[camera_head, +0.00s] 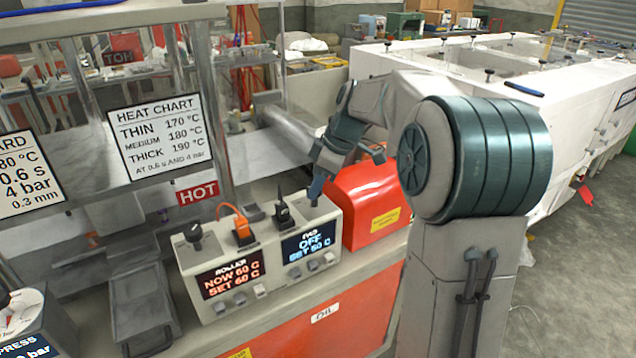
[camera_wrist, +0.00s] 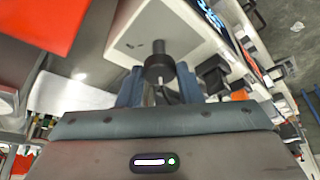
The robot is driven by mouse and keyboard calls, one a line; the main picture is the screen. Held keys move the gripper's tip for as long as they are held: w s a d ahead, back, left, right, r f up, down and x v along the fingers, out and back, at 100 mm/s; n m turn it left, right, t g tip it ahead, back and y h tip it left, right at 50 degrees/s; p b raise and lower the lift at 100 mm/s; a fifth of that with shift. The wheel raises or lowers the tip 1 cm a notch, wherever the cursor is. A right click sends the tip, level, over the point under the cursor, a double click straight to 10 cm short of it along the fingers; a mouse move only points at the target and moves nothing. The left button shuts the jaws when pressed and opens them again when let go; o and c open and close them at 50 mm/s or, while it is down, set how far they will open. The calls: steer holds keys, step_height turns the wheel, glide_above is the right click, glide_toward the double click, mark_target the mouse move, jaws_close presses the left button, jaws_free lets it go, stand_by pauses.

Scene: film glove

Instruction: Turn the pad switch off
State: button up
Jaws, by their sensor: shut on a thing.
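The control box (camera_head: 205,270) stands on the bench with two displays. The pad display (camera_head: 308,242) reads OFF, SET 50 C. The pad switch (camera_wrist: 158,68) is a black knob on a stem at the box's right end; in the head view my fingers hide it. My gripper (camera_head: 316,192) comes down onto that end of the box from the upper right. In the wrist view its two blue-grey fingers (camera_wrist: 158,88) are on either side of the knob, shut on it.
The roller display (camera_head: 232,275) reads NOW 60 C, SET 60 C. An orange plug (camera_head: 241,228), a black plug (camera_head: 284,213) and another black knob (camera_head: 195,236) stand on the box top. A red case (camera_head: 368,200) is close on the right. A HOT sign (camera_head: 197,193) hangs behind.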

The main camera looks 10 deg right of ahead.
steer(key=o, duration=1)
steer(key=v, duration=1.4)
steer(key=shift+a, duration=0.1)
